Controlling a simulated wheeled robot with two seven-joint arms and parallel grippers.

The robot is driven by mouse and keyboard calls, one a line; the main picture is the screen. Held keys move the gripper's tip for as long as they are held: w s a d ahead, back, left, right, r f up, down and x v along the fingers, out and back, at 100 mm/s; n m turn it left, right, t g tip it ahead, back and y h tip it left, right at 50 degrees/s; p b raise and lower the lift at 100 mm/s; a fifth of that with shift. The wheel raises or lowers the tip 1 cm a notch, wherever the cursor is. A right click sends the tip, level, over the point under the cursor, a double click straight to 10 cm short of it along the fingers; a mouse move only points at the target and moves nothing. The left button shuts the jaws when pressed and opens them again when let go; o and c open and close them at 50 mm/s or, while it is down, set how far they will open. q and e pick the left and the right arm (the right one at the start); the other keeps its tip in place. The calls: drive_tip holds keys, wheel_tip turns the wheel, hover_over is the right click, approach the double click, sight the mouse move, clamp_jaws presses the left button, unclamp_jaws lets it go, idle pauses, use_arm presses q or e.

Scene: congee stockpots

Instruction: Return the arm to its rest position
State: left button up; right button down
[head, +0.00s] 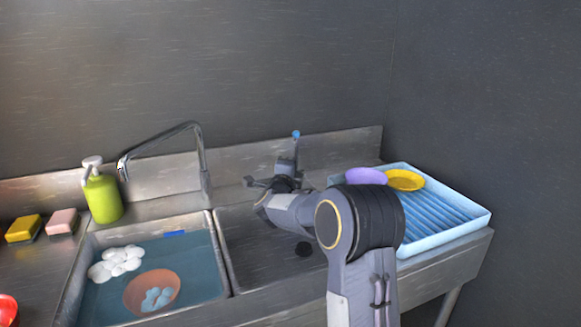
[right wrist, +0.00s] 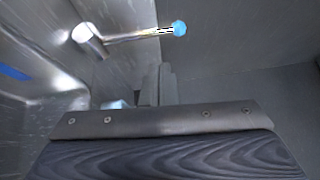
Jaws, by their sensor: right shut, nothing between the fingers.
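My right arm reaches in from the lower right in the head view, over the right sink basin (head: 245,262). My right gripper (head: 288,168) is at the back of that basin, near the back ledge. Its fingers also show in the right wrist view (right wrist: 160,84), closed together with nothing held. A metal fitting with a blue tip (head: 296,134) stands just behind the gripper. In the right wrist view the blue-tipped lever (right wrist: 179,29) is beyond the fingers, apparently apart from them. My left gripper is not in view.
The left basin (head: 220,270) holds water, white foam and an orange bowl (head: 150,291). A faucet (head: 203,160), a green soap bottle (head: 103,198) and yellow (head: 24,228) and pink (head: 62,221) sponges are nearby. A blue rack (head: 450,235) with purple (head: 366,175) and yellow (head: 404,180) dishes stands right of my arm.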

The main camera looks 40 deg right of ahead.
idle(0.3)
drive_tip(key=s+a+r+n+t+y+p, duration=0.1)
drive_tip(key=s+a+r+n+y+p, duration=0.2)
drive_tip(key=s+a+n+y, duration=0.5)
drive_tip(key=s+a+r+n+t+y+p, duration=0.1)
drive_tip(key=s+a+r+n+y+p, duration=0.25)
drive_tip(key=a+n+y, duration=0.55)
drive_tip(key=s+a+f+n+g+p, duration=0.1)
drive_tip(key=s+a+f+n+g, duration=0.1)
drive_tip(key=s+a, duration=0.3)
drive_tip(key=s+a+f+n+g+y+p, duration=0.1)
drive_tip(key=s+a+f+n+g, duration=0.2)
drive_tip(key=s, duration=0.9)
drive_tip(key=s+a+f+n+g+p, duration=0.1)
drive_tip(key=s+a+f+n+g, duration=0.2)
drive_tip(key=s+a+f+n, duration=0.2)
drive_tip(key=s+a, duration=0.2)
drive_tip(key=s, duration=0.2)
drive_tip(key=shift+s+f+p, duration=0.15)
drive_tip(key=shift+s+p, duration=0.15)
drive_tip(key=shift+p, duration=0.05)
